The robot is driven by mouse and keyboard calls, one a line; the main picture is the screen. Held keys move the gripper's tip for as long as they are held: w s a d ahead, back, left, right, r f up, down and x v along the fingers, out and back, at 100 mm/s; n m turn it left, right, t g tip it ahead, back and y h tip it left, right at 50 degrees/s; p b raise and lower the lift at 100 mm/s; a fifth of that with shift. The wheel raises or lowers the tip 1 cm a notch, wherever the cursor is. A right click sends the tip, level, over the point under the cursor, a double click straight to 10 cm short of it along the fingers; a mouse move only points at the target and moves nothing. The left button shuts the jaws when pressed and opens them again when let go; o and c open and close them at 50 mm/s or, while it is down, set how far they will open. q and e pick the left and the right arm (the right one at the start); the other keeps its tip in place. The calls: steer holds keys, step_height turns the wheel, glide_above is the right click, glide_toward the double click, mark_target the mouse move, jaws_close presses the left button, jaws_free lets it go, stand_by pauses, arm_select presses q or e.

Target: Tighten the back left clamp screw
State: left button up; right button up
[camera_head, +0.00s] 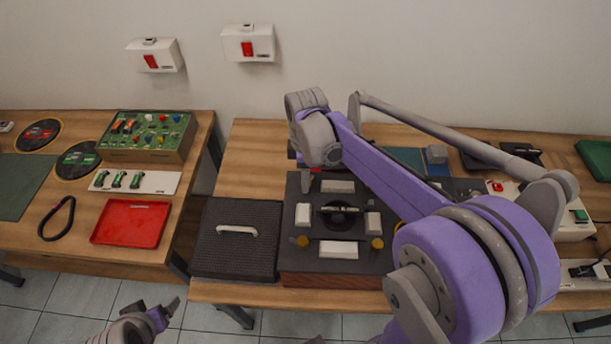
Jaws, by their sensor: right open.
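A dark square fixture (315,263) with a wooden front edge lies on the right-hand table. On top it has a black round part (340,213) in the middle and several pale blocks around it. Two yellow knobs that look like clamp screws show at its front, left (302,242) and right (377,243). My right gripper (306,182) is open over the fixture's back left corner, pointing down. The wrist and arm hide that corner, so the back left clamp screw is not visible. Part of my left gripper (163,314) shows low at the left, away from the fixture; its jaws are unclear.
A grey ribbed panel with a pale handle (237,230) lies left of the fixture. The left table holds a red tray (131,222), a green board (148,136) and a black loop (57,218). A gap separates the tables. My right arm covers much of the right table.

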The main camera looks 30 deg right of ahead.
steer(key=shift+f, duration=0.35)
jaws_close()
